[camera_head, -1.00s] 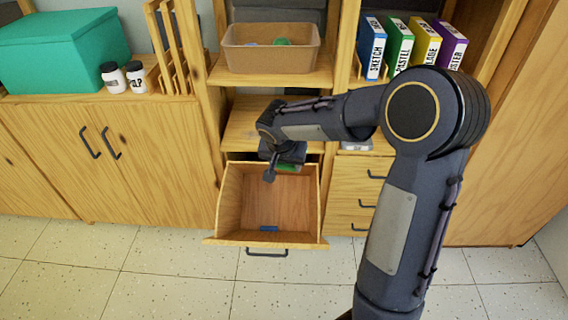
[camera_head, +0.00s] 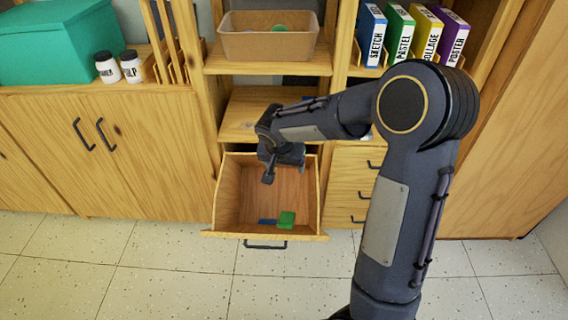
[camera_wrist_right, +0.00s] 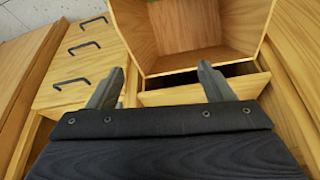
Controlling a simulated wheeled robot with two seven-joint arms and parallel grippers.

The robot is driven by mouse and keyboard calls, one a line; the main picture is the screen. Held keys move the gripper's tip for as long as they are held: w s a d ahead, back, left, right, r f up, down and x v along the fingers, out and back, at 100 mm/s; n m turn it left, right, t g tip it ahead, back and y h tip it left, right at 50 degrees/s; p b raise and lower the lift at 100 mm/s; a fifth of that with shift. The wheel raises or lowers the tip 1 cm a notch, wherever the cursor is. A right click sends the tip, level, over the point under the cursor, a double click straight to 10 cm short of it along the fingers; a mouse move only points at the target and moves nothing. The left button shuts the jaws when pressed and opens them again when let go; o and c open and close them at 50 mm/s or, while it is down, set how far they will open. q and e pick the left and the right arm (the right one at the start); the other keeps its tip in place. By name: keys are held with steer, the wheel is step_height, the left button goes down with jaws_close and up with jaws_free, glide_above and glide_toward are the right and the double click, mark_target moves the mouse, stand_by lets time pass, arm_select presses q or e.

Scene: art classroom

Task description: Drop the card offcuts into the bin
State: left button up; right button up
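The bin (camera_head: 228,197) is a wooden tilt-out box pulled open low in the cabinet, and it also shows in the wrist view (camera_wrist_right: 240,25). Inside it lie a green card offcut (camera_head: 287,219) and a blue card offcut (camera_head: 266,221), side by side on its floor. A beige tray (camera_head: 268,45) on the upper shelf holds another green piece (camera_head: 279,28), mostly hidden by the tray's front wall. My right gripper (camera_head: 281,168) is above the rear of the bin. In the wrist view its fingers (camera_wrist_right: 160,82) are spread with nothing between them. My left gripper is out of view.
A middle shelf (camera_head: 243,117) lies just behind my right gripper. Drawers (camera_head: 350,185) stand right of the bin and closed doors (camera_head: 150,165) left. Upright binders (camera_head: 398,35) fill the upper right shelf. A teal box (camera_head: 55,45) and two jars (camera_head: 118,68) sit on the left counter.

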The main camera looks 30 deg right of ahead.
steer(key=p+v, duration=0.1)
steer(key=v, duration=0.6)
steer(key=shift+a+r, duration=0.15)
steer(key=shift+r, duration=0.2)
steer(key=shift+s, duration=0.15)
stand_by(0.6)
